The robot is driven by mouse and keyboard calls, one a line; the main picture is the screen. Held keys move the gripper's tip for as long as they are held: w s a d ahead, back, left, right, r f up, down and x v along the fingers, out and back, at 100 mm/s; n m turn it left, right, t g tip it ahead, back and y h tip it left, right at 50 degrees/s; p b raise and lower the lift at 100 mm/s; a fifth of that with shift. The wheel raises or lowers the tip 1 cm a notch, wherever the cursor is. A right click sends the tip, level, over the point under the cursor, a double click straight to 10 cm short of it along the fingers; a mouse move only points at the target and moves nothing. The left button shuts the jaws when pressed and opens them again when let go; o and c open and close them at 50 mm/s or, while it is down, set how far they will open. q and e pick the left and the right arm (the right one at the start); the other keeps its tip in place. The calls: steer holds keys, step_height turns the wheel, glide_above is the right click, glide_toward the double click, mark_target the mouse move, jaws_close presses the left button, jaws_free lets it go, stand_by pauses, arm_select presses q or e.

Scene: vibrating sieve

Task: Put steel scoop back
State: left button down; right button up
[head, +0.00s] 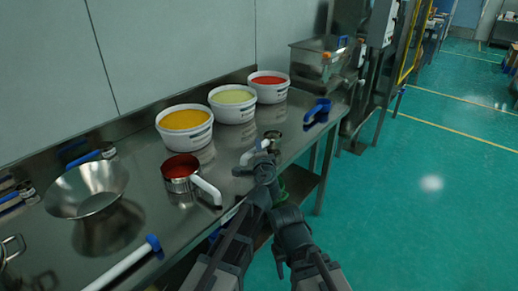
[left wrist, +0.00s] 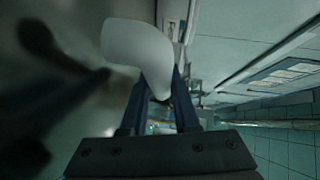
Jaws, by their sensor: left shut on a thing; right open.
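The steel scoop is a small steel cup (head: 272,136) with a white handle (head: 263,145). It is near the front edge of the steel table, right of the red-filled cup. My left gripper (head: 257,160) is shut on the white handle, which also shows large between the fingers in the left wrist view (left wrist: 140,48). I cannot tell whether the cup touches the table. My right gripper (head: 285,218) is lower, beside the left forearm and off the table's front edge. It is open and seems empty; its fingers are hard to make out.
On the table (head: 130,160) stand tubs of yellow (head: 185,130), pale green (head: 232,106) and red (head: 269,88) material. A steel cup of red material (head: 181,172) with a white handle, a steel funnel-like bowl (head: 87,190) and a blue scoop (head: 318,110) stand nearby. The green floor at right is open.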

arm_select(q)
steer(key=shift+f+b, duration=0.65)
steer(key=shift+b, duration=0.05)
arm_select(e)
steer(key=shift+f, duration=0.7)
arm_select(q)
steer(key=c, duration=0.6)
jaws_free()
arm_select(e)
steer(key=shift+r, duration=0.1)
arm_select(q)
steer(key=shift+s, duration=0.2)
